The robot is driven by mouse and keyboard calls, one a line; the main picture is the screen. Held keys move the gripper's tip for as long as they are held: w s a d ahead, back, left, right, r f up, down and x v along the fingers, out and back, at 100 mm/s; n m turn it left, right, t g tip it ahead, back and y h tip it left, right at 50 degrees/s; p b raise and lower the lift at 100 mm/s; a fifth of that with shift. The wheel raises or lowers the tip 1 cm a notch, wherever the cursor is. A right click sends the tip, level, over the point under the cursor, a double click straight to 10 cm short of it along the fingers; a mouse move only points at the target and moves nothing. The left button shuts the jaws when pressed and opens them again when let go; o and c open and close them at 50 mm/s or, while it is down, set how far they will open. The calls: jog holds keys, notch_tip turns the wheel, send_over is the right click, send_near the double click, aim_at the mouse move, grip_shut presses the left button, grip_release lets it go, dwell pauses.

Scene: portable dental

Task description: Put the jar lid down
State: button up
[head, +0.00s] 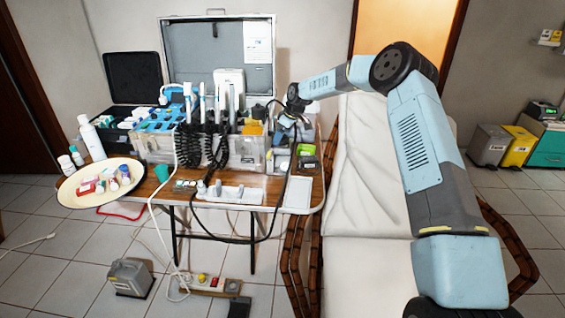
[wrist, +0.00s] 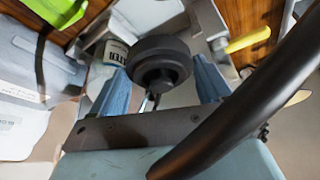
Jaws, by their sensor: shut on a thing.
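My gripper (wrist: 161,65) shows in the wrist view with a blue-grey finger on each side of a dark round piece. This piece, which looks like the jar lid (wrist: 160,52), is black, thick and stepped, and sits between the fingers. A white jar or bottle with dark lettering (wrist: 116,52) stands just beyond the left finger. In the head view my gripper (head: 287,120) is above the right part of the crowded table; the lid cannot be made out there. Whether the lid touches anything below is hidden.
The folding table (head: 305,190) carries a clear box (head: 247,152) with handpieces and hanging black cords. A cream oval tray (head: 66,198) with small bottles is at its left. A white pad (head: 298,195) lies at the front right corner. A covered couch (head: 365,180) stands right of the table.

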aim_at(279, 160)
jog(key=shift+w+a, duration=0.2)
jog(key=shift+f, duration=0.15)
notch_tip(279, 160, down, 9)
jog(key=shift+f, duration=0.2)
jog(key=o, duration=0.8)
jog(key=shift+c, duration=0.2)
jog(key=shift+r, duration=0.1)
